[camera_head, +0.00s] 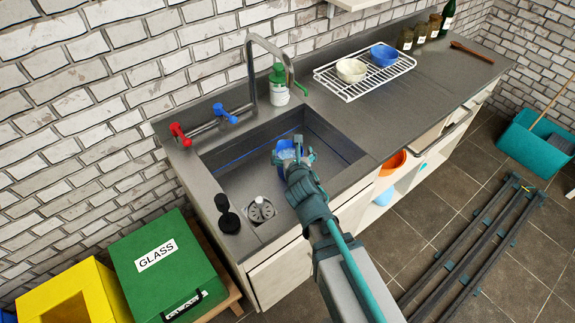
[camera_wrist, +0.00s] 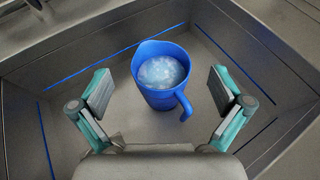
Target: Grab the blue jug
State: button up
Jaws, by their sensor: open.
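The blue jug (camera_wrist: 158,98) stands upright in the sink basin (camera_wrist: 60,115), with a whitish, bubbly content inside. Its handle points to the lower right in the wrist view. In the head view the jug (camera_head: 286,148) is partly hidden behind my gripper (camera_head: 294,158). My gripper also shows in the wrist view (camera_wrist: 162,90), open, with one finger on each side of the jug. Both fingers look apart from it. I cannot tell how far above the jug they are.
A tall tap (camera_head: 251,65) and a white-and-green bottle (camera_head: 278,88) stand behind the sink. A black stopper (camera_head: 228,215) is at the front-left rim. A white rack (camera_head: 328,75) holds a cream bowl (camera_head: 351,70) and a blue bowl (camera_head: 384,55). Basin walls surround the jug.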

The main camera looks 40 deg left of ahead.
send_near(287, 146)
jog(key=shift+x, duration=2.75)
jog(key=shift+d, duration=0.15)
jog(key=c, duration=1.5)
